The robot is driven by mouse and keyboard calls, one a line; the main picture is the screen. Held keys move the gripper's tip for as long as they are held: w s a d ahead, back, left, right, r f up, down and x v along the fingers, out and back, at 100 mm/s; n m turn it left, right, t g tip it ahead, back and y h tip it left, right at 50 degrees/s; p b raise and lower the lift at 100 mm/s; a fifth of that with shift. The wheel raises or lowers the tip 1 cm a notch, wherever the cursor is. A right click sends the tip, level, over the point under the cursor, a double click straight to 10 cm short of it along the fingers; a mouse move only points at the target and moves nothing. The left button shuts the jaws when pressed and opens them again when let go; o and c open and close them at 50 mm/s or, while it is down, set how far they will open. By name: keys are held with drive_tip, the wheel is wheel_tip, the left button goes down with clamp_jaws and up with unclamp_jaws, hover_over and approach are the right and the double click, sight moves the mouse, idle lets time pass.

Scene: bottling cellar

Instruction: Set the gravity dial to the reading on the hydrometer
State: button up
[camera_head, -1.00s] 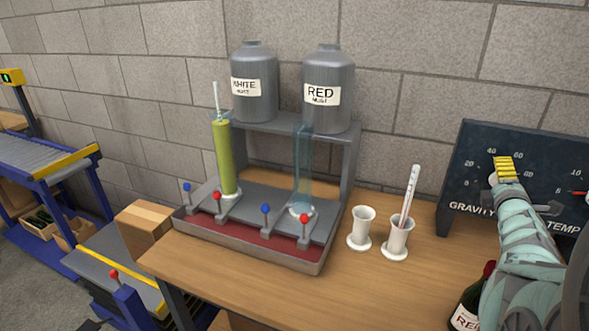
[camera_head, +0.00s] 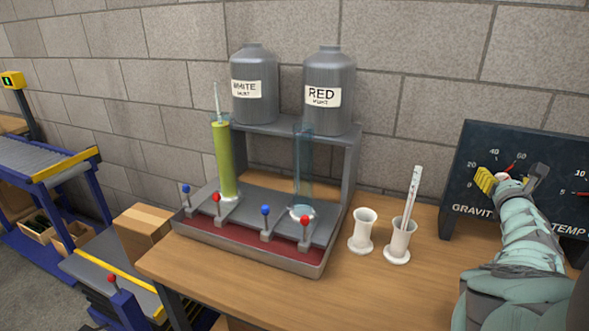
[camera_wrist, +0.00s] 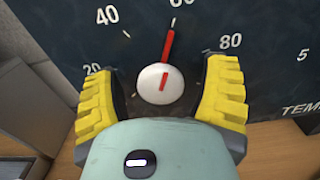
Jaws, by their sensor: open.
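The gravity dial is on a dark panel (camera_head: 475,150) at the right. Its white knob (camera_wrist: 155,86) has a red pointer that points almost at 60 in the wrist view. My gripper (camera_wrist: 162,97) is open, with one yellow-padded finger on each side of the knob; no contact is visible. In the head view my gripper (camera_head: 513,179) is in front of the dial and partly covers it. The hydrometer (camera_head: 217,100) stands with its pale stem out of the yellow-green cylinder (camera_head: 224,160) at the left. Its reading is too small to make out.
A second, bluish cylinder (camera_head: 302,170) stands on the grey tap stand (camera_head: 345,185), under white and red must tanks. Two white cups (camera_head: 362,232) stand between stand and panel; one holds a glass stem (camera_head: 412,195). A temperature dial is right of the gravity dial.

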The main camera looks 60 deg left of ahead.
drive_tip(key=shift+s+n, duration=0.1)
drive_tip(key=shift+n, duration=0.4)
drive_tip(key=b+v, duration=0.1)
drive_tip(key=v, duration=0.8)
drive_tip(key=shift+s+d, duration=0.25)
drive_tip(key=shift+d, duration=0.1)
idle(0.4)
